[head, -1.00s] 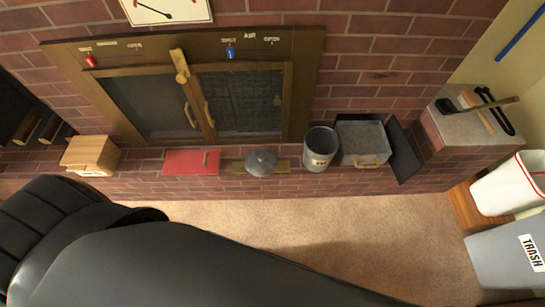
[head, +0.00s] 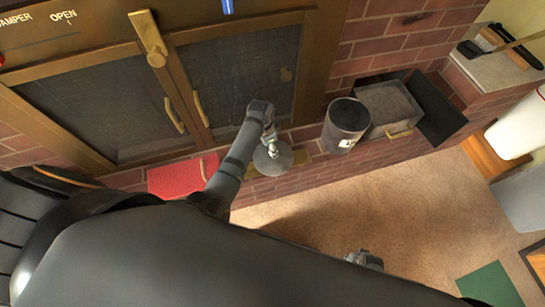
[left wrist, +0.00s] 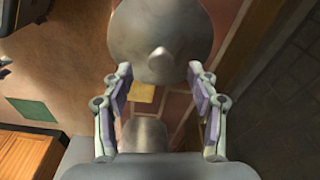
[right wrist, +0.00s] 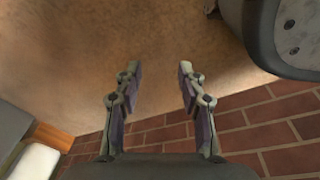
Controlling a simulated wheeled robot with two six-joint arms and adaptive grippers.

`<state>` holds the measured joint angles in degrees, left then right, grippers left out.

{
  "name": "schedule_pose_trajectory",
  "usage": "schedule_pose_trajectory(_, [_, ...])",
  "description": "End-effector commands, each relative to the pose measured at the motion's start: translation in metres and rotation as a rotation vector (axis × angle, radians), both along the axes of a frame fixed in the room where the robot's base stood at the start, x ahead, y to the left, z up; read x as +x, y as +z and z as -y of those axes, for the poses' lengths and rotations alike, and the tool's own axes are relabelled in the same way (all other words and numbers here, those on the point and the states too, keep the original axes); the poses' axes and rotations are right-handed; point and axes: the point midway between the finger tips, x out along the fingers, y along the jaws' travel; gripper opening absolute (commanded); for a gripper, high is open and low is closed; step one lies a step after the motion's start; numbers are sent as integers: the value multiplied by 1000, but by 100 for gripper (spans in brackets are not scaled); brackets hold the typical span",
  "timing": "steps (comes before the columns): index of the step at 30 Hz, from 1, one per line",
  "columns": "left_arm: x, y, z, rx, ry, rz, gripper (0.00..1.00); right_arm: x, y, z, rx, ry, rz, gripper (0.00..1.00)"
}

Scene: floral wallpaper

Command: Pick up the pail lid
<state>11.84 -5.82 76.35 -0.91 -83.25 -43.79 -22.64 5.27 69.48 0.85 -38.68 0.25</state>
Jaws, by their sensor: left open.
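The pail lid (head: 285,160) is a round grey disc with a knob, lying on the brick hearth ledge in front of the fireplace doors. In the head view my left gripper (head: 271,146) is over it and hides part of it. In the left wrist view the lid (left wrist: 158,25) is just beyond the fingertips, its knob between the lines of the two fingers. My left gripper (left wrist: 160,80) is open and empty. The grey metal pail (head: 346,120) stands on the ledge to the right. My right gripper (right wrist: 160,78) is open and empty, away from the lid, above carpet.
A red book-like object (head: 180,176) lies left of the lid. A grey box with a brass handle (head: 388,108) stands right of the pail. The glass fireplace doors (head: 235,80) rise close behind the lid. The carpet (head: 420,205) in front is clear.

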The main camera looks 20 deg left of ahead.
Motion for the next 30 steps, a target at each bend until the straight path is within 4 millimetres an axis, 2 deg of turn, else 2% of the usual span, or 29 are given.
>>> schedule_pose_trajectory(1, [0, -8, 1, 0, 0, -1, 59, 3, 0, -1, 1, 0, 1, 40])
schedule_pose_trajectory(7, [1, -11, 1, -1, 1, 1, 59, 7, 5, -2, 3, -1, 0, 40])
schedule_pose_trajectory(10, [4, -21, 4, 0, 1, 0, 59, 16, 12, -6, 8, -1, 1, 40])
schedule_pose_trajectory(19, [11, -56, 10, 1, 2, -1, 59, 43, 58, -20, 31, 1, -9, 40])
schedule_pose_trajectory(24, [12, -61, 10, 1, 2, 1, 59, 45, 70, -23, 36, 1, -14, 40])
schedule_pose_trajectory(30, [11, -60, 10, 1, 2, 1, 58, 45, 71, -23, 36, 1, -14, 40])
